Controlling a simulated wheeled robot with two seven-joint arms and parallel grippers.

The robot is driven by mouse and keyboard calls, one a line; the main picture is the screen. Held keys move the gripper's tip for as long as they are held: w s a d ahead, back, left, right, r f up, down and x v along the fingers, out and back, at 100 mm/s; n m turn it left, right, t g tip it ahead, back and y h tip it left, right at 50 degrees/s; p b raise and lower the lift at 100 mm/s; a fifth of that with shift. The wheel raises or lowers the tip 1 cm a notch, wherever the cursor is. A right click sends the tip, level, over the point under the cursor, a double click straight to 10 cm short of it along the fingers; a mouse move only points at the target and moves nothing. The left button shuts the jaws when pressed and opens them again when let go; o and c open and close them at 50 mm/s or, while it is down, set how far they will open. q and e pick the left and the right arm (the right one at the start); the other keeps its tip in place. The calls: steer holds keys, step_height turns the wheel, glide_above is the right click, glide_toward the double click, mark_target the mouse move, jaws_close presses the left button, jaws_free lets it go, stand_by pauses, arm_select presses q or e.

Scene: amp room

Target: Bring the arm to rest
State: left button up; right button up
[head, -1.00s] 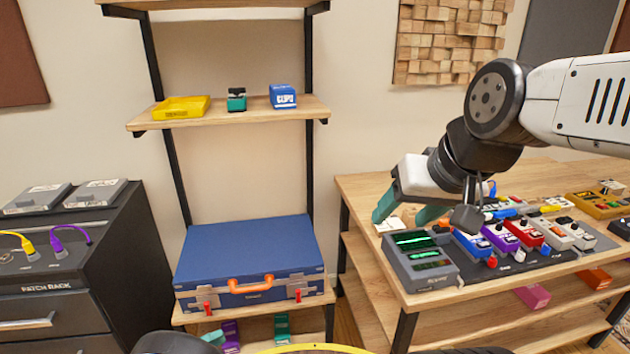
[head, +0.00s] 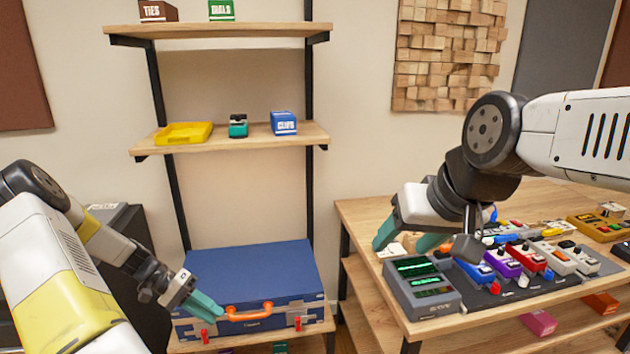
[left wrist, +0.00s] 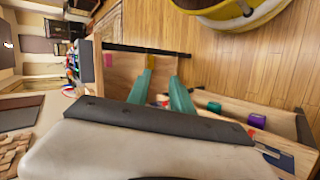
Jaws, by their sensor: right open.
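My left arm comes in from the left in the head view. Its gripper (head: 205,306) has teal fingers and appears in front of the blue case (head: 250,270), left of the orange handle (head: 249,311); I cannot tell whether it touches the case. In the left wrist view the two fingers of this gripper (left wrist: 160,92) stand apart with nothing held between them. My right gripper (head: 408,241) is open and empty, over the left back part of the wooden table (head: 365,212), behind the grey device with green displays (head: 422,287).
Several coloured pedals stand right of the grey device, including a red one (head: 532,258). A shelf (head: 229,137) above the case holds a yellow tray (head: 184,134), a small green item (head: 238,126) and a blue box (head: 284,123). A dark cabinet (head: 128,225) stands behind my left arm.

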arm_select(q)
steer(key=d+r+y, duration=0.4)
steer(key=r+y, duration=0.1)
steer(key=r, duration=0.9)
steer(key=s+d+r+t+y, duration=0.1)
steer(key=s+d+r+t, duration=0.2)
steer(key=s+r, duration=0.5)
steer(key=s+d+r+t+y, duration=0.2)
steer(key=s+d+r+t, duration=0.2)
steer(key=r, duration=0.8)
steer(key=s+d, duration=0.2)
steer(key=s, duration=0.2)
steer(key=shift+s+d+n+t, duration=0.15)
steer(key=shift+d+n+t, duration=0.1)
steer(key=shift+n+t, duration=0.05)
steer(key=shift+r, duration=0.1)
